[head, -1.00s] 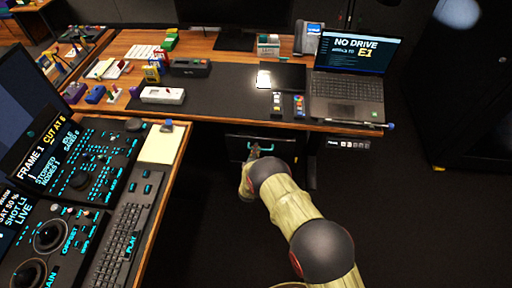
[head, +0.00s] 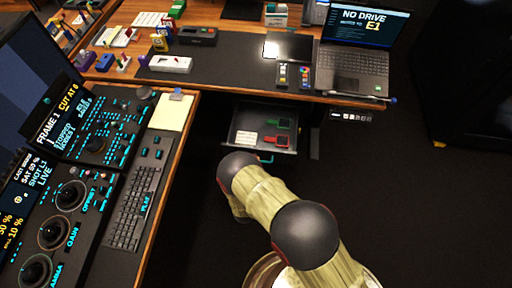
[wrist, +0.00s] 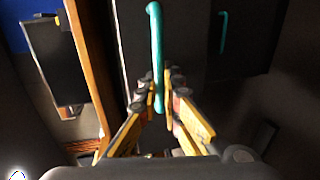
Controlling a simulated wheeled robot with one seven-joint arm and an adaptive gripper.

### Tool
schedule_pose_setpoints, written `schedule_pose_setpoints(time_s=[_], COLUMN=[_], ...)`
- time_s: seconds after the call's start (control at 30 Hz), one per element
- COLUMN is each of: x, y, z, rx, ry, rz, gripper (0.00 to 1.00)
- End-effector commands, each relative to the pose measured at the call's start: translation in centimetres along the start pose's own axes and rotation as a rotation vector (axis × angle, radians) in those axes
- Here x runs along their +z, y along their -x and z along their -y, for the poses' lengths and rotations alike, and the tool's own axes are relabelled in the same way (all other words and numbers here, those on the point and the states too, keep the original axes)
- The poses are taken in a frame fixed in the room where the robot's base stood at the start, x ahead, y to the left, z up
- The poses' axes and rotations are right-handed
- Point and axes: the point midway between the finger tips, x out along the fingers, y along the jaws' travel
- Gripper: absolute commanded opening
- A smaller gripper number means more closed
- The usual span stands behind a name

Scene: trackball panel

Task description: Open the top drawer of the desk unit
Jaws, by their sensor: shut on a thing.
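The top drawer (head: 240,122) of the desk unit stands pulled out under the desk in the head view, its inside showing. Its teal handle (head: 266,159) is at the drawer's front edge, partly behind my arm. In the wrist view the teal handle (wrist: 155,35) runs down between the fingers of my gripper (wrist: 160,95). The fingers are closed around it near its lower end. My arm hides the gripper in the head view.
The drawer holds a white card (head: 246,138), a green item (head: 278,123) and a red item (head: 277,141). A second teal handle (wrist: 223,32) shows on another front. The console desk (head: 170,170) stands close at left. Dark floor is clear at right.

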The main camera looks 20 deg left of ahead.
Motion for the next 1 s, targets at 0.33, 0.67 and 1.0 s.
schedule_pose_setpoints(time_s=[0.33,0.67,1.0], x=[-0.1,-0.1,-0.1], y=[3.0,3.2,3.2], z=[0.6,0.7,0.7], rx=[0.0,0.0,0.0], ry=[0.0,-0.001,-0.001], rz=[-0.001,0.0,0.0], gripper=[0.0,0.0,0.14])
